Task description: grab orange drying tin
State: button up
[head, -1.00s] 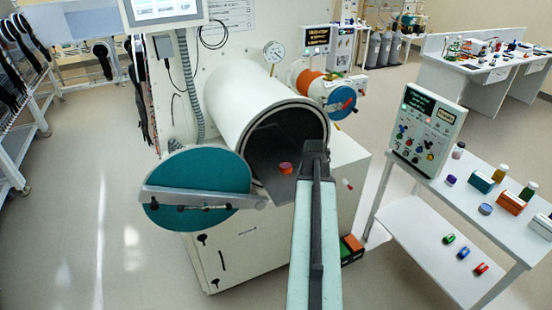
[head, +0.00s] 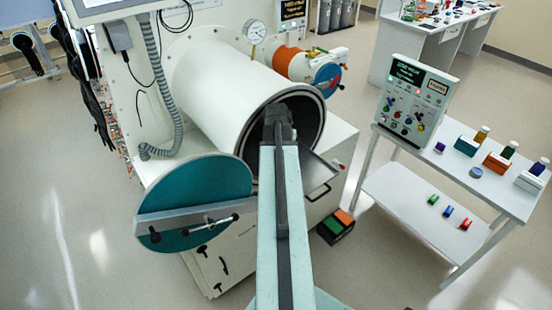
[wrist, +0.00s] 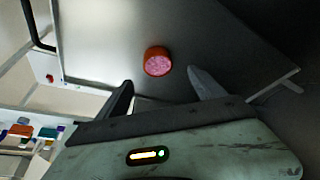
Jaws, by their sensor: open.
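The orange drying tin (wrist: 157,61) is a short round tin with a pinkish top. In the wrist view it stands on a grey metal tray (wrist: 210,35), just beyond my fingertips and roughly between their lines. My gripper (wrist: 160,80) is open and empty, with one dark finger at left and one grey finger at right. In the head view my arm reaches into the mouth of the white cylindrical chamber (head: 215,90), and the tin is hidden behind my arm.
The chamber's round teal door (head: 190,195) hangs open at left. A tray edge with a handle (head: 318,192) sticks out at the chamber mouth. A white table (head: 450,180) with small coloured items stands at right. A box with green and orange parts (head: 336,226) is on the floor.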

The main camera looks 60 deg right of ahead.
jog(key=shift+b+x, duration=1.3)
jog(key=shift+x, duration=0.15)
jog(key=b+x, duration=0.5)
jog(key=shift+s+f, duration=0.15)
jog(key=shift+s, duration=0.05)
jog(key=shift+r, duration=0.2)
jog(key=shift+c, duration=0.3)
jog(key=c, duration=1.5)
jog(key=shift+o, duration=0.2)
jog(key=shift+a+r+p, duration=0.1)
jog(key=shift+p, duration=0.2)
